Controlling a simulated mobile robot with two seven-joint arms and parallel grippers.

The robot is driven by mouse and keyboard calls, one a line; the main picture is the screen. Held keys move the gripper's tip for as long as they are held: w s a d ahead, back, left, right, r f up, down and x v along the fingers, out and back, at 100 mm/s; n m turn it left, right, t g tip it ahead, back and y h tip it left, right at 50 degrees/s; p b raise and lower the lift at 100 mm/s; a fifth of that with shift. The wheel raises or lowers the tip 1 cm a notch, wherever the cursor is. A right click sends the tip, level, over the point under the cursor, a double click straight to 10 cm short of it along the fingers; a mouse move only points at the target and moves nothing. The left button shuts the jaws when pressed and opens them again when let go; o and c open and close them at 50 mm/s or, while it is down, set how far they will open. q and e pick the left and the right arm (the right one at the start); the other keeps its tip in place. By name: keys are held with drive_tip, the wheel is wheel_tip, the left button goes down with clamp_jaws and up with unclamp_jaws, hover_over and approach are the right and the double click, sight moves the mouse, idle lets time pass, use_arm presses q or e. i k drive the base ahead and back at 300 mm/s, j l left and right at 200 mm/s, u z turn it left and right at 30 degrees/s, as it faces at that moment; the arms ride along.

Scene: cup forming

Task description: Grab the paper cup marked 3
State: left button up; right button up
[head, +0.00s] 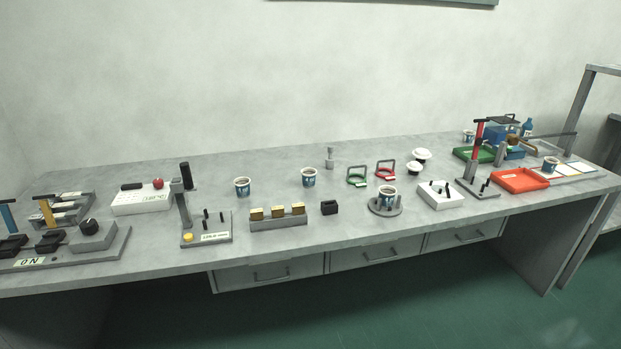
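Several white-and-blue paper cups stand in the head view. One cup (242,187) is on the bench left of centre, and another cup (308,178) is a little to its right. A third cup (388,194) sits on a round grey fixture (375,209). Another cup (551,165) is at the right by the orange tray, and one more cup (468,136) is at the far right back. The marks are too small to read, so I cannot tell which cup is marked 3. Neither of my grippers is in view.
The long grey bench (140,248) is crowded with lever devices at the left, a block holder (279,221) in the middle, a white box (441,195), and orange (520,181) and green (473,154) trays at the right. Drawers (367,256) are below the front edge.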

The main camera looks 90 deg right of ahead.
sight(243, 189)
drive_tip(key=i+j+z, duration=0.1)
drive_tip(key=z, duration=1.45)
